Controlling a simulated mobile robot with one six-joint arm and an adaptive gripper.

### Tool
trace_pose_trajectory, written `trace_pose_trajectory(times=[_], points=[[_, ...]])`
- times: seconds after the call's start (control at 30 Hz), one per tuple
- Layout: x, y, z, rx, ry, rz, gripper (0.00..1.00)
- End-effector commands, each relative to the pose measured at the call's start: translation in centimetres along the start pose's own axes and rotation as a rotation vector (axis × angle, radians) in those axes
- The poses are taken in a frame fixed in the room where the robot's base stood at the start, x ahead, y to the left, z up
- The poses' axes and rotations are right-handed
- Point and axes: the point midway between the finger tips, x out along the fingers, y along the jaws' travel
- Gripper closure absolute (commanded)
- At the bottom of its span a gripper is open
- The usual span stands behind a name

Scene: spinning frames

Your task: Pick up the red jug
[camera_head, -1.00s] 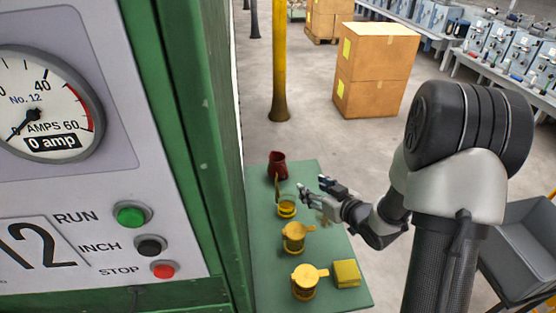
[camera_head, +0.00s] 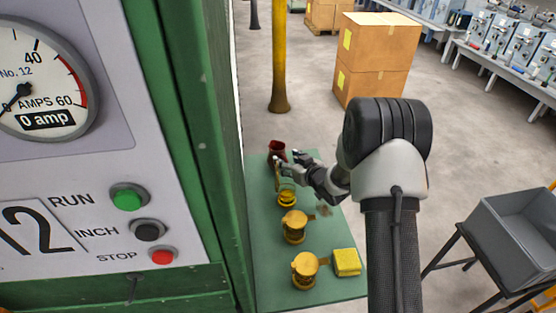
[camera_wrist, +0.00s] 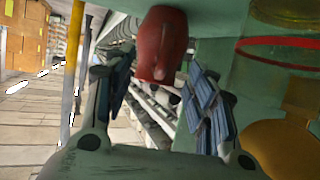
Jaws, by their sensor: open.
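The red jug (camera_head: 277,150) stands at the far end of the green table (camera_head: 262,250) in the head view. In the wrist view the red jug (camera_wrist: 161,45) shows at the top centre, ahead of and between the fingers. My gripper (camera_head: 285,160) is beside the jug on its near right side in the head view, and its fingertips overlap the jug's edge there. In the wrist view my gripper (camera_wrist: 155,90) is open with nothing between its pads. I cannot tell whether a finger touches the jug.
A yellow open-topped jar (camera_head: 287,195) stands close to my gripper. Two lidded yellow jars (camera_head: 294,227) (camera_head: 305,271) and a yellow block (camera_head: 346,262) are nearer on the table. The green machine (camera_head: 190,150) borders the left. A grey bin (camera_head: 515,235) stands at right.

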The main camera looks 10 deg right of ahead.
Motion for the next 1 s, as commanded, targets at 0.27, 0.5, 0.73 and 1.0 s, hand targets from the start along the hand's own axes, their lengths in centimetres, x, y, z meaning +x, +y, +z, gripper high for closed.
trace_pose_trajectory(times=[0.27, 0.5, 0.73, 1.0], points=[[2.3, 0.0, 0.1, 0.001, -0.002, 0.002, 0.49], [2.2, 0.0, 0.0, 0.0, -0.002, 0.002, 0.54], [2.2, 0.0, 0.0, 0.0, -0.002, 0.002, 0.69], [2.2, 0.0, 0.0, 0.0, -0.002, 0.002, 0.87]])
